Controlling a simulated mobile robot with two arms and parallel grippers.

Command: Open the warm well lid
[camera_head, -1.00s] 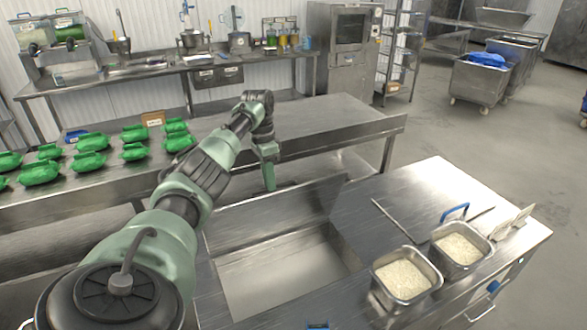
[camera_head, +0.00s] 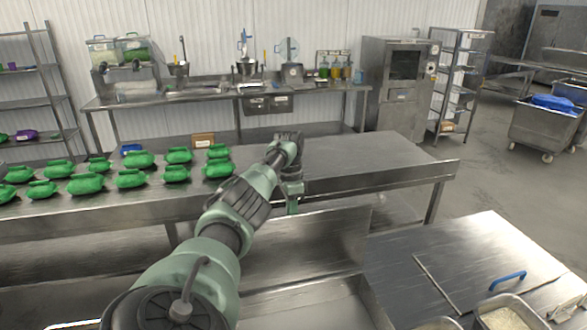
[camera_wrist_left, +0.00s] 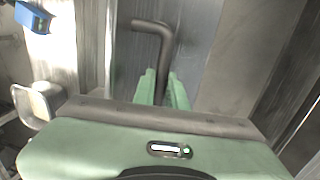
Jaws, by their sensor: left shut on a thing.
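The warm well lid (camera_head: 320,240) is a steel panel standing raised along the far side of the open well (camera_head: 310,308) in the head view. My left gripper (camera_head: 292,207) is at the lid's upper edge, with the arm reaching over from the lower left. In the left wrist view, my left gripper (camera_wrist_left: 163,90) is shut on a dark bent bar handle (camera_wrist_left: 152,24), which stands between its green fingers. The handle is hidden in the head view. My right gripper is not in view.
A steel bench with several green packs (camera_head: 130,178) lies beyond the lid. To the right is a flat counter with a blue handle (camera_head: 508,281) and a rice pan (camera_head: 505,318) at the bottom edge. A wheeled bin (camera_head: 545,128) stands farther right.

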